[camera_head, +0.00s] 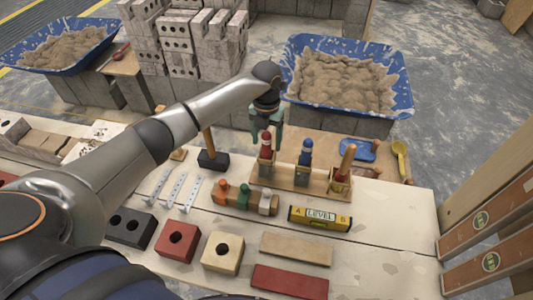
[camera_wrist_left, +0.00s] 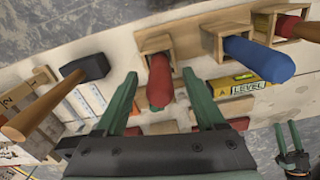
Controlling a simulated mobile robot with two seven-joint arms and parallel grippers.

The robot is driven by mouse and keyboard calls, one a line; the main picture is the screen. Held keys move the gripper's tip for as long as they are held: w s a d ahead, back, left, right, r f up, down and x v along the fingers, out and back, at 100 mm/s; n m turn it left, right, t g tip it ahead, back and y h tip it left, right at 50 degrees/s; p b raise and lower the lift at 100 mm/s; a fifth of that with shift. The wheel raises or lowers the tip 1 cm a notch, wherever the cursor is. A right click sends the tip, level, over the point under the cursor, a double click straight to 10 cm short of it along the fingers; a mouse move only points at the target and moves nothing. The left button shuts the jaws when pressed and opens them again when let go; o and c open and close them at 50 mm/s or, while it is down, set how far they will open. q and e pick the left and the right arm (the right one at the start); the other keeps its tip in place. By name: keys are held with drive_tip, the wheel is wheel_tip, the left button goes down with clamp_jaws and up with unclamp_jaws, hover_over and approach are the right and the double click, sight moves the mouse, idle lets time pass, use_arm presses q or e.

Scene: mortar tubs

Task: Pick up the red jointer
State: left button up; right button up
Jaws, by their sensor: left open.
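The red jointer (camera_head: 266,147) stands handle up in the left slot of a wooden rack (camera_head: 288,183) on the table. In the left wrist view its red handle (camera_wrist_left: 159,80) lies between the fingers. My left gripper (camera_head: 266,128) is open over it, with one green finger on each side in the wrist view (camera_wrist_left: 161,78). I cannot tell whether a finger touches the handle. The jointer's lower part is hidden in the rack. My right gripper (camera_wrist_left: 288,133) shows small at the lower right of the wrist view, its two fingers apart and empty.
A blue-handled tool (camera_head: 305,153) and a wooden-handled tool (camera_head: 344,165) stand in the same rack. A mallet (camera_head: 212,155) is to the left. Blue mortar tubs (camera_head: 400,103) stand behind.

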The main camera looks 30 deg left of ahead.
use_arm(q)
drive_tip(key=shift+f, duration=0.4)
drive_tip(key=shift+r, duration=0.1)
drive_tip(key=shift+c, duration=0.3)
clamp_jaws()
